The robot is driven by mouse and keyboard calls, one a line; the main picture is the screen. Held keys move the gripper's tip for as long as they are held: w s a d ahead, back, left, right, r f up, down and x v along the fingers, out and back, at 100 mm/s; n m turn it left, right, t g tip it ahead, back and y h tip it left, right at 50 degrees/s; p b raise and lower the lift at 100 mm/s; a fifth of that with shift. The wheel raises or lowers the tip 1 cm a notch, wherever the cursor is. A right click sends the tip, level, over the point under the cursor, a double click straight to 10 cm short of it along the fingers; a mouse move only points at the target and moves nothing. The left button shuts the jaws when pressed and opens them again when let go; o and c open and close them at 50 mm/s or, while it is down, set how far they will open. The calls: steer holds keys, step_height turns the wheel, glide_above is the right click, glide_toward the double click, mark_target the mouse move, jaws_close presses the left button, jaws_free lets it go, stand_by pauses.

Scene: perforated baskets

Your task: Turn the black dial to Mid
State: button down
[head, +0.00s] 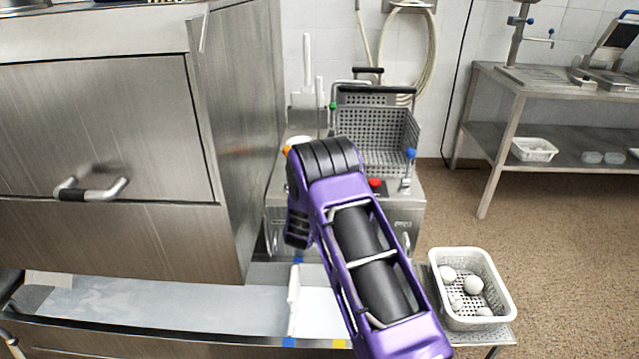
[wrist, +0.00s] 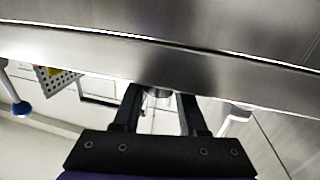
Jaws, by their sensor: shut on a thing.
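My gripper (wrist: 158,98) shows in the wrist view with its two dark fingers reaching to a steel front panel. In the head view my purple arm covers the gripper and the dial, in front of the steel unit (head: 408,213) with the perforated basket (head: 370,128).
A red button (head: 375,183) and a blue-knobbed lever (head: 410,155) are on the unit. A large steel machine (head: 100,130) stands close on the left. A white basket (head: 503,292) with several pale balls is at lower right. Open floor (head: 570,240) lies at the right.

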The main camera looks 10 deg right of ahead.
steer(key=shift+a+m+g+h, duration=0.1)
steer(key=shift+m+g+h, duration=1.25)
steer(key=shift+h, duration=0.85)
steer(key=shift+m, duration=0.35)
steer(key=c, duration=0.7)
jaws_free()
steer(key=shift+c, duration=0.2)
step_height(320, 180, up, 10)
steer(key=shift+p, duration=0.7)
steer(key=shift+r, duration=0.1)
